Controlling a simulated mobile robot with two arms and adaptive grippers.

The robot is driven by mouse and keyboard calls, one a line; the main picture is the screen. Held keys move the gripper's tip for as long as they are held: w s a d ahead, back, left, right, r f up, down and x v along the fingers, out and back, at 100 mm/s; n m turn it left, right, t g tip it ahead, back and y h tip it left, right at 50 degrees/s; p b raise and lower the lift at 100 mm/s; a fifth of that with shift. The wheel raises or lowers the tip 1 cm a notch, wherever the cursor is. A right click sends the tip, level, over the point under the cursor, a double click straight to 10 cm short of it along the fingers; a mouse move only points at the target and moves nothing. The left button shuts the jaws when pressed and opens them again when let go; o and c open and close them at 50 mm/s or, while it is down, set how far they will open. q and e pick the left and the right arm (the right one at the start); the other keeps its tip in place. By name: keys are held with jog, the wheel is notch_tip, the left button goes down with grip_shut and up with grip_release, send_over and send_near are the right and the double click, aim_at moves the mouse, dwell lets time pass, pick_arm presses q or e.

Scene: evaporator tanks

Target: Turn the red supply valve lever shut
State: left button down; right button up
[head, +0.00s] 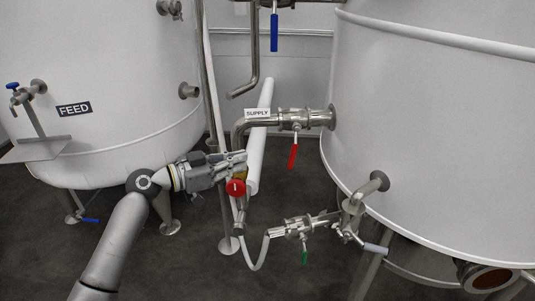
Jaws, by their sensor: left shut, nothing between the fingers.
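The red supply valve lever (292,156) hangs down, tilted slightly, below a steel valve body (297,119) on the horizontal pipe by the right tank. A white SUPPLY label (257,113) sits on the pipe to the left of this valve. My left gripper (241,158) comes in from the left, shut and empty, its fingers pointing right. Its tips are left of the red lever, with a clear gap in the picture, and overlap the vertical pipe below the supply bend. How far apart they are in depth I cannot tell. My right gripper is not in view.
A round red knob (236,188) is just below my left fingertips. A green-lever valve (304,257) with a hose is lower down. The right tank (430,130) and the FEED tank (110,60) flank the pipes. A blue lever (274,33) hangs above.

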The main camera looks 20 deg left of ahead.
pick_arm(q)
send_near(291, 155)
jog(key=shift+g, duration=0.4)
jog(key=x, duration=0.5)
jog(key=shift+w+d+r, duration=0.15)
jog(key=shift+w+r, duration=0.1)
jog(key=shift+w, duration=0.2)
jog(key=shift+w+d+f, duration=0.15)
jog(key=shift+w+d, duration=0.25)
jog(key=shift+w, duration=0.2)
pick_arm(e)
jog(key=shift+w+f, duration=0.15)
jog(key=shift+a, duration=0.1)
